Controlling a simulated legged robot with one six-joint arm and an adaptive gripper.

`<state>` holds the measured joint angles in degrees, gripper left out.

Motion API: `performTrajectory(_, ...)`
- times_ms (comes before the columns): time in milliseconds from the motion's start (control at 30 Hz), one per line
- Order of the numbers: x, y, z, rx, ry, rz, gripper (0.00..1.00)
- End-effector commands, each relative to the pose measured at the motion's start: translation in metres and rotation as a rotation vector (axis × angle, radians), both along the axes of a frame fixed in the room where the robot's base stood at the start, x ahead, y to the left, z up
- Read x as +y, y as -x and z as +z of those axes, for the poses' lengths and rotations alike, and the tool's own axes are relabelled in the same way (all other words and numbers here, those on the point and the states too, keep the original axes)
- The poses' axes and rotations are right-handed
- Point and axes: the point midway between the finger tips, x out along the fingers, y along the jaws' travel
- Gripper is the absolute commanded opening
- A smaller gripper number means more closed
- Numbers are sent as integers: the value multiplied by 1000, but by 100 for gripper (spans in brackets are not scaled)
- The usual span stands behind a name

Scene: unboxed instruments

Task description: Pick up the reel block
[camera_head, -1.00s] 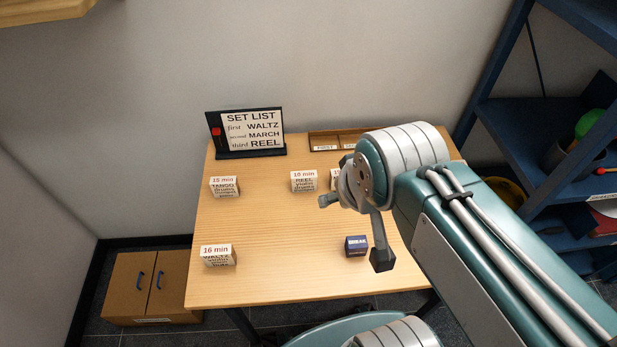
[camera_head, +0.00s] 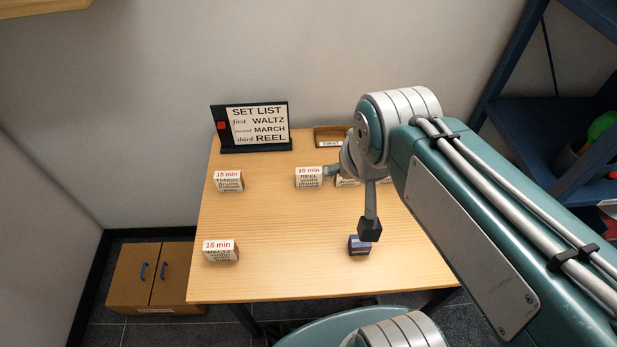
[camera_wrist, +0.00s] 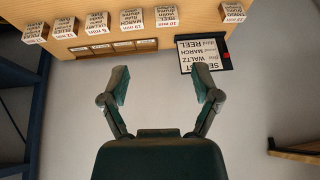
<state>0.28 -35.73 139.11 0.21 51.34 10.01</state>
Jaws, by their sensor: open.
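The reel block (camera_head: 309,177), a pale block with "10 min" in red and REEL on its face, stands on the table (camera_head: 290,275) just right of centre at the back. My gripper (camera_head: 369,226) hangs over the right part of the table, apart from the reel block. In the wrist view, which is upside down, the reel block (camera_wrist: 165,17) is at the top middle. My gripper (camera_wrist: 162,84) is open there, with nothing between its fingers. My arm hides part of the table's right side in the head view.
The set list stand (camera_head: 252,125) is at the back left. The march block (camera_wrist: 131,18) is beside the reel block. A slotted wooden tray (camera_head: 329,137) lies behind. The table's middle is clear.

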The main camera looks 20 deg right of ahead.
Motion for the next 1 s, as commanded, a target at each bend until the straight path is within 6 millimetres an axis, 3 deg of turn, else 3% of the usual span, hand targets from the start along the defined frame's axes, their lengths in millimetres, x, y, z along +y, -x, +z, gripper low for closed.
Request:
performTrajectory(567, 1, -87, -22, 142, -181, -471, 80)
performTrajectory(1000, 2, -159, -73, 248, -286, -902, 80)
